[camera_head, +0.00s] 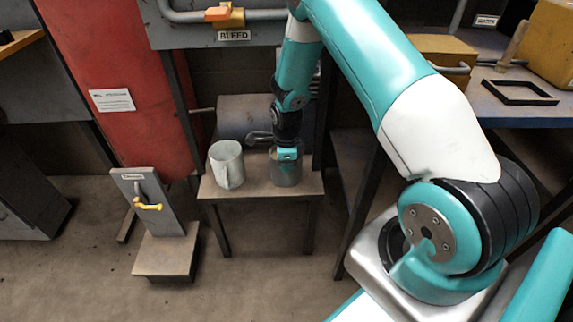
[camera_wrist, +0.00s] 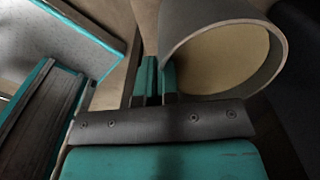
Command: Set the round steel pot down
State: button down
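The round steel pot (camera_head: 287,173) is at the right side of a small low table (camera_head: 245,190). It is upright in the head view, and I cannot tell whether its base touches the tabletop. My gripper (camera_head: 287,154) points down at the pot's rim. In the wrist view my gripper's fingers (camera_wrist: 157,82) are close together beside the pot (camera_wrist: 180,45), with a thin dark strip between them. They look shut on the pot, but the exact gripped part is hidden. The pot's open mouth and tan inside show there.
A dark drum (camera_head: 240,112) lies behind. A small stand with a yellow lever (camera_head: 150,206) is on the floor at left. A blue bench (camera_head: 515,112) stands at right.

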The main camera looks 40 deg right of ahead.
jog(key=shift+f, duration=0.1)
jog(key=c, duration=1.4)
grip_release()
jog(key=shift+o, duration=0.2)
notch_tip(320, 180, up, 12)
jog(key=p, duration=0.3)
jog(key=s+a+r+n+y, duration=0.1)
jog(key=s+a+r+n, duration=0.1)
jog(key=a+r+n, duration=0.6)
jog(key=s+a+r+n+y, duration=0.1)
jog(key=s+a+r+n, duration=0.6)
jog(key=s+n, duration=0.4)
jog(key=s+a+r+n+y, duration=0.2)
jog(key=s+a+r+n, duration=0.5)
jog(key=s+n, duration=0.5)
jog(key=shift+s+a+r+n, duration=0.2)
jog(key=shift+r+n, duration=0.3)
jog(key=shift+r, duration=0.35)
